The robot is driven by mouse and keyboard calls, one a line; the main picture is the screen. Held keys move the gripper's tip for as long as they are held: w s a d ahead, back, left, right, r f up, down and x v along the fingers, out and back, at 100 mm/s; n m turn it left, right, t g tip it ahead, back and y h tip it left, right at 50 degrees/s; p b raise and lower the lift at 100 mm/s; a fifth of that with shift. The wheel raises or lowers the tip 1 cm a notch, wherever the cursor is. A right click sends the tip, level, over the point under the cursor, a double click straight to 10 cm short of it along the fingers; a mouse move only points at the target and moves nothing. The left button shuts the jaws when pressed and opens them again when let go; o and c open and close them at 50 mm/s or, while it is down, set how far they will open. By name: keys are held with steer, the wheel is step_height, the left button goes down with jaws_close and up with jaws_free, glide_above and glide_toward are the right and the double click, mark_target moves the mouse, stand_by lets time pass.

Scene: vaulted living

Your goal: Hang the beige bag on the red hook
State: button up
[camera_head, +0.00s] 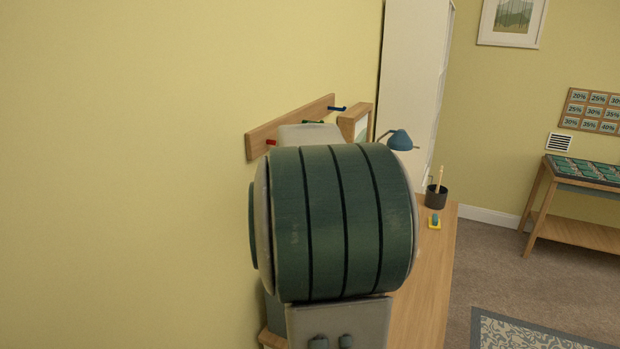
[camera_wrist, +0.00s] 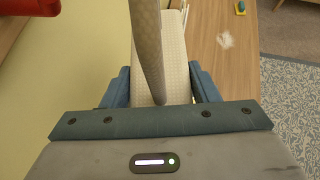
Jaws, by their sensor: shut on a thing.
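The red hook (camera_head: 271,142) is at the near left end of a wooden rail on the yellow wall, and a large red part, probably this hook close up, shows at the top left of the wrist view (camera_wrist: 28,7). My gripper (camera_wrist: 163,88) is shut on the beige bag (camera_wrist: 178,62), its blue fingers on either side. A beige strap (camera_wrist: 148,40) rises between the fingers toward the camera's top edge. The bag's body hangs below, over the desk's edge.
A green hook (camera_head: 314,122) and a blue hook (camera_head: 338,108) are farther along the rail. Below is a wooden desk (camera_head: 432,270) with a blue lamp (camera_head: 399,140), a dark pencil cup (camera_head: 436,196) and a small yellow-and-blue object (camera_head: 434,222).

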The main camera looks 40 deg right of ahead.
steer(key=w+a+f+b, duration=0.1)
steer(key=w+a+b, duration=0.2)
steer(key=w, duration=0.5)
steer(key=shift+w+a+f, duration=0.25)
steer(key=shift+w+a, duration=0.05)
stand_by(0.6)
stand_by(0.6)
steer(key=o, duration=1.6)
steer(key=shift+f, duration=0.1)
steer(key=shift+a, duration=0.1)
steer(key=b+v, duration=0.1)
steer(key=v, duration=1.2)
steer(key=shift+s+r+b, duration=0.2)
steer(key=shift+r+b, duration=0.15)
steer(key=shift+b, duration=0.05)
steer(key=shift+a, duration=0.1)
